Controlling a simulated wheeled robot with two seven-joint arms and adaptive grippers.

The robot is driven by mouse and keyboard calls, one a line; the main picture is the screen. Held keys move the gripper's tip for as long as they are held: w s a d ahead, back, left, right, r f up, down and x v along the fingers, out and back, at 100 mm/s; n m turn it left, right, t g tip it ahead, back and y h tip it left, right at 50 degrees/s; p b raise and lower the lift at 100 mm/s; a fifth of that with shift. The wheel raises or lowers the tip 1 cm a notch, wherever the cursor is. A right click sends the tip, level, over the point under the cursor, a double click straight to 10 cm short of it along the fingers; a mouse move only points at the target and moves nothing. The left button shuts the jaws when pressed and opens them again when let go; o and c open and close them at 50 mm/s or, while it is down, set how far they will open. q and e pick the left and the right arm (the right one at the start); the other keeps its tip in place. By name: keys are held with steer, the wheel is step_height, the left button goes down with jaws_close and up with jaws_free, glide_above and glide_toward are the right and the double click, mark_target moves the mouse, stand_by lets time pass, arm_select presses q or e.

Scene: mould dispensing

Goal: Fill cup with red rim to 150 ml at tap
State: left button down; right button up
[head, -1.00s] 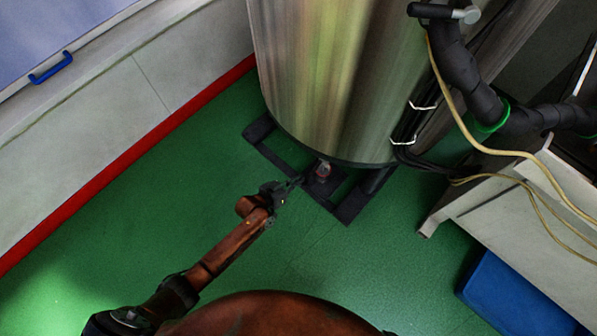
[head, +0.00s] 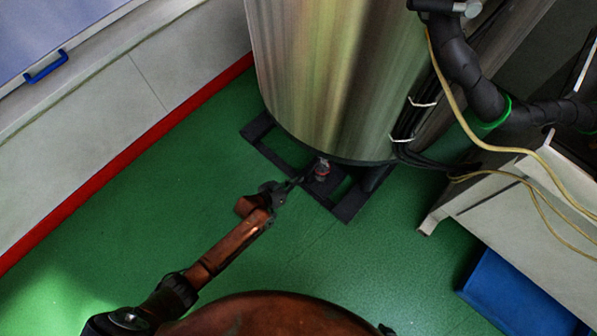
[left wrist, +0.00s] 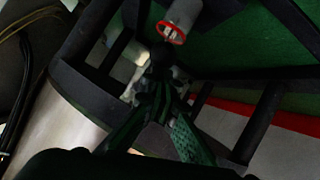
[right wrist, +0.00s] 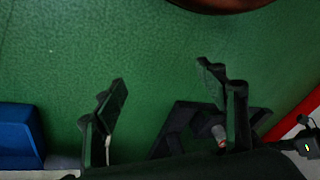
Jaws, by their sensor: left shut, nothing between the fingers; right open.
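A small greyish cup with a red rim (head: 322,172) is at the foot of the steel tank (head: 330,90), by the dark base frame (head: 262,130). In the left wrist view the red rim (left wrist: 172,32) shows just beyond my fingertips. My left gripper (head: 298,181) is shut and empty, close beside the cup on its left; whether it touches cannot be told. It also shows in the left wrist view (left wrist: 161,55). In the right wrist view a small greyish thing, seemingly the cup (right wrist: 219,132), is partly behind a finger. My right gripper (right wrist: 165,82) is open and empty. The tap and fill level cannot be made out.
Black pipes (head: 462,75) and yellow cables (head: 500,151) run right of the tank. A white cabinet (head: 520,195) and a blue box (head: 520,293) stand at the right. A wall with red skirting (head: 120,158) borders the left. The green floor (head: 150,215) between is clear.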

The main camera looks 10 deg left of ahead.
arm_select(q)
steer(key=shift+s+a+f, duration=0.1)
steer(key=shift+s+f, duration=0.05)
steer(key=shift+f, duration=0.15)
step_height(320, 180, up, 5)
steer(key=w+a+p, duration=0.1)
steer(key=p, duration=0.2)
arm_select(e)
steer(key=s+d+r+g+h+p, duration=0.1)
steer(key=s+d+r+g+h, duration=0.15)
steer(key=s+d+r, duration=0.45)
arm_select(q)
steer(key=s+a+r+p, duration=0.2)
steer(key=s+a, duration=0.3)
steer(key=s, duration=0.3)
steer(key=shift+p, duration=0.35)
arm_select(e)
step_height(320, 180, down, 9)
steer(key=a, duration=0.1)
steer(key=shift+y, duration=0.35)
arm_select(q)
steer(key=shift+a, duration=0.15)
arm_select(e)
steer(key=shift+w+r+g, duration=0.1)
steer(key=shift+g, duration=0.15)
